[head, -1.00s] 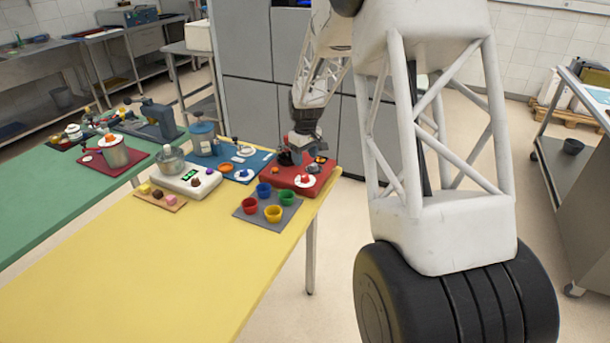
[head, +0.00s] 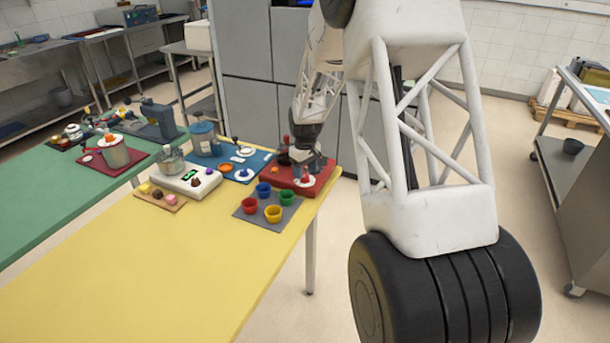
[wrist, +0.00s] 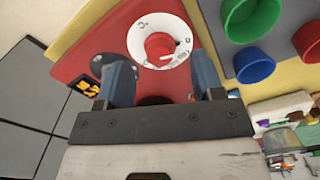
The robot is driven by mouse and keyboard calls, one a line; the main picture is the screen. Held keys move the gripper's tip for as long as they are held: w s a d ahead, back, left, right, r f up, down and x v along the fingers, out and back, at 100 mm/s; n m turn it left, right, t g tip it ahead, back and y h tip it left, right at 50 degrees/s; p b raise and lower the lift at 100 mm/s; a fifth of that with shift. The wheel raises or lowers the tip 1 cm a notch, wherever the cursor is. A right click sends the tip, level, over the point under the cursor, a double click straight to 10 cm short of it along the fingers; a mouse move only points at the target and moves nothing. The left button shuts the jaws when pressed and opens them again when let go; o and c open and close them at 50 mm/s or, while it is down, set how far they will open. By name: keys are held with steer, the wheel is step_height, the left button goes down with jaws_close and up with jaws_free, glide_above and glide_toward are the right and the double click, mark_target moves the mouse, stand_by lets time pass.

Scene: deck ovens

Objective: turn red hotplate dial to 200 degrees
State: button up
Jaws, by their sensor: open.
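The red hotplate (head: 325,176) stands at the far right end of the yellow table. Its red dial (wrist: 160,46) sits on a white round scale (wrist: 143,40) and shows in the wrist view near the top centre. The scale marks are too small to read. My gripper (wrist: 162,62) is open, with one blue-grey finger on each side, pointing toward the dial. The fingertips appear around the lower edge of the scale; I cannot tell whether they touch the knob. In the head view my gripper (head: 308,168) is over the dial side of the hotplate. An orange display (wrist: 88,88) is partly visible, unreadable.
A grey mat (head: 247,215) with red, yellow, green and blue cups lies just beside the hotplate. A white scale device (head: 180,186) and a blue hotplate (head: 262,160) stand to the left. The front of the yellow table (head: 150,270) is clear.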

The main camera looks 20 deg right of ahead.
steer(key=shift+f, duration=1.25)
steer(key=c, duration=0.9)
